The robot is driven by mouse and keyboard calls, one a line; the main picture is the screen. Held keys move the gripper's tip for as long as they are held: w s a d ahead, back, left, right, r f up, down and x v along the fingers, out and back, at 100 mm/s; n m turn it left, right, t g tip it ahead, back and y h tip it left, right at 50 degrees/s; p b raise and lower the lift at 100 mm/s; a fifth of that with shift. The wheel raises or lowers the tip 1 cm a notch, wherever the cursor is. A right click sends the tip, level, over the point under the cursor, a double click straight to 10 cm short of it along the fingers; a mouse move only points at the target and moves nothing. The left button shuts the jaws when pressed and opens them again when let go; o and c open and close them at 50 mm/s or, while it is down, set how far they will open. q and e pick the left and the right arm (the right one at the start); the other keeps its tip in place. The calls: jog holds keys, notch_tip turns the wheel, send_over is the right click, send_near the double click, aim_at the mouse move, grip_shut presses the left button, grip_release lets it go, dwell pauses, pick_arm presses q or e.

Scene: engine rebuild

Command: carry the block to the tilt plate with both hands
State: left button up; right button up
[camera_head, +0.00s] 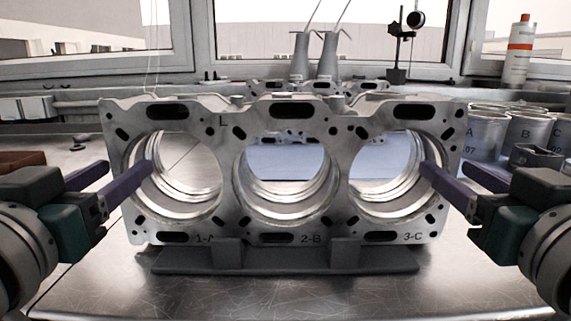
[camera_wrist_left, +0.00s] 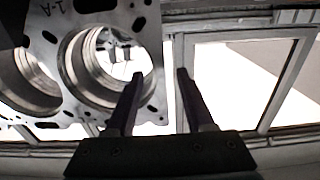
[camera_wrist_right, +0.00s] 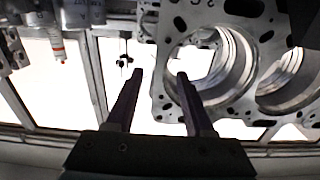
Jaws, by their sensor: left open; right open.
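The block (camera_head: 231,180), a silver casting with three large bores, stands upright on a dark grey stand (camera_head: 285,262), its marked face towards me. My left gripper (camera_head: 128,167) is open at the block's left end. Its inner finger overlaps the left bore and its outer finger is outside the edge, as the left wrist view (camera_wrist_left: 160,74) also shows. My right gripper (camera_head: 446,167) is open at the right end in the same way, with fingers either side of the end wall in the right wrist view (camera_wrist_right: 155,72). Contact cannot be told. I cannot identify the tilt plate; the block hides much behind it.
A bluish flat surface (camera_head: 285,162) shows through the bores. A brown tray (camera_head: 22,160) is at the left. The bench front (camera_head: 300,298) is clear.

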aim_at(137, 157)
pick_arm(q)
jog(key=w, duration=0.5)
jog(key=shift+w, duration=0.4)
pick_arm(e)
jog(key=w, duration=0.5)
jog(key=shift+w, duration=0.4)
pick_arm(q)
grip_shut()
pick_arm(e)
grip_shut()
pick_arm(q)
jog(key=shift+a, duration=0.1)
